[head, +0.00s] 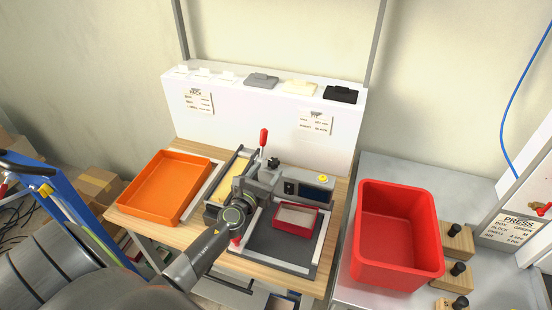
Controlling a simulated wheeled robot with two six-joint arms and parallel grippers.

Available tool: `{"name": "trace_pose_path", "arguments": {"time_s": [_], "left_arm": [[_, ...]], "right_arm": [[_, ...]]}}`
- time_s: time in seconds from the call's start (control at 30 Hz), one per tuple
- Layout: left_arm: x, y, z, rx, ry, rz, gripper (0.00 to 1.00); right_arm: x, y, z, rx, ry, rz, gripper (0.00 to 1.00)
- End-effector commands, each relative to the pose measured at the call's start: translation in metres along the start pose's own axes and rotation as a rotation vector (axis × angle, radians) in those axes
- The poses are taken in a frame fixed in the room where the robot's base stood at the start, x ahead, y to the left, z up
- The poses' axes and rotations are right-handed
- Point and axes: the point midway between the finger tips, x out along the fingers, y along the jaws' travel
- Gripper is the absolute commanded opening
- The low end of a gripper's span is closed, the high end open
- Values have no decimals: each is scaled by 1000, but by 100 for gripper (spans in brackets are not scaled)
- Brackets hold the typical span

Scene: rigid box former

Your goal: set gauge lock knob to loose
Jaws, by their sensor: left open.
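The box former (308,188) stands on the wooden bench, with a dark panel and a yellow button on its grey head. A red-handled lever (263,138) stands upright on it. A small black knob (273,163) sits just right of the lever's foot; I cannot tell for sure that it is the gauge lock knob, nor read its setting. My left gripper (258,182) is open, close to the black knob and the lever's foot; its fingertips are hard to make out against the grey machine. My left wrist hides part of the machine's left side. My right gripper is out of view.
A red-rimmed box (309,231) sits on the dark plate in the machine's frame. An orange tray (165,190) is at left, a large red bin (395,272) at right. A white ledge (255,117) behind carries several small blocks.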

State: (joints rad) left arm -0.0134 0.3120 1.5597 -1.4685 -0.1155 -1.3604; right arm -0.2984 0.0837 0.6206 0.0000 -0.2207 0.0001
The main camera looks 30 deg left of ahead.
Motion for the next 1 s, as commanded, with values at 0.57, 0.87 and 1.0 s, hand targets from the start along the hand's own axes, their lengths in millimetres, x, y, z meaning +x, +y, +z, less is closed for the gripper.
{"name": "trace_pose_path", "arguments": {"time_s": [0.57,0.87,1.0], "left_arm": [[70,0,-1,-1,0,1,55],[70,0,0,-1,0,1,52],[70,0,0,-1,0,1,33]], "right_arm": [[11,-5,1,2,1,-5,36],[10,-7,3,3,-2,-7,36],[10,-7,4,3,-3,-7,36]]}}
